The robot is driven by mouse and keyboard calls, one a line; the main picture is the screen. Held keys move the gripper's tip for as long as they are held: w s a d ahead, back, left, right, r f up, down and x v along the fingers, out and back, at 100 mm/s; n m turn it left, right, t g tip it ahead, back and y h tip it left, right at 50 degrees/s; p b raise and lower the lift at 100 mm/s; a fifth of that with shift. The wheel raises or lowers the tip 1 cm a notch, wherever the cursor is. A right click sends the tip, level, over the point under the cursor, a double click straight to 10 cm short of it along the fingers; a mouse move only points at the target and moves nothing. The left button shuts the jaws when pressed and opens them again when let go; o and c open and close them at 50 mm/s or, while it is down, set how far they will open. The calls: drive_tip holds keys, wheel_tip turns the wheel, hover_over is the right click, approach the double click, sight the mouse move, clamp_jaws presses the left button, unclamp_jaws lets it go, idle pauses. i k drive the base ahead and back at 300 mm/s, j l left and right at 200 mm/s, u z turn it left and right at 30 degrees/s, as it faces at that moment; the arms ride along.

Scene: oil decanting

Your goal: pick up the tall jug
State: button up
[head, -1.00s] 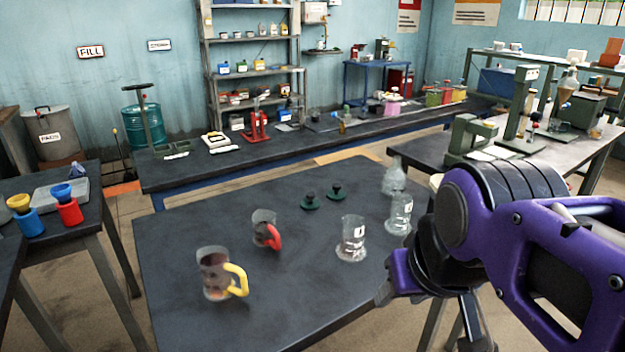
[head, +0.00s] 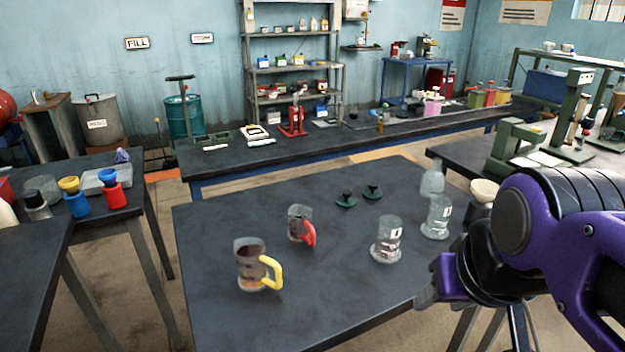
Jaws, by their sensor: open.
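Two clear jugs with brown contents stand upright on the dark table (head: 330,310) in front of me. The jug with the yellow handle (head: 250,262) is nearer and looks the larger, so it seems to be the tall jug. The jug with the red handle (head: 298,222) stands just behind it to the right. My gripper (head: 428,290) is at the right, over the table's right side, well apart from both jugs. It is open with nothing seen in it; my purple arm partly hides its fingers.
Clear glass vessels (head: 386,240) stand right of the jugs, near my arm. Two dark green stoppers (head: 346,200) lie behind. A white bowl (head: 484,191) is beside my arm. A side table (head: 125,205) at left holds blue and red containers. The table's front is clear.

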sight(254, 276)
drive_tip(key=u, duration=0.9)
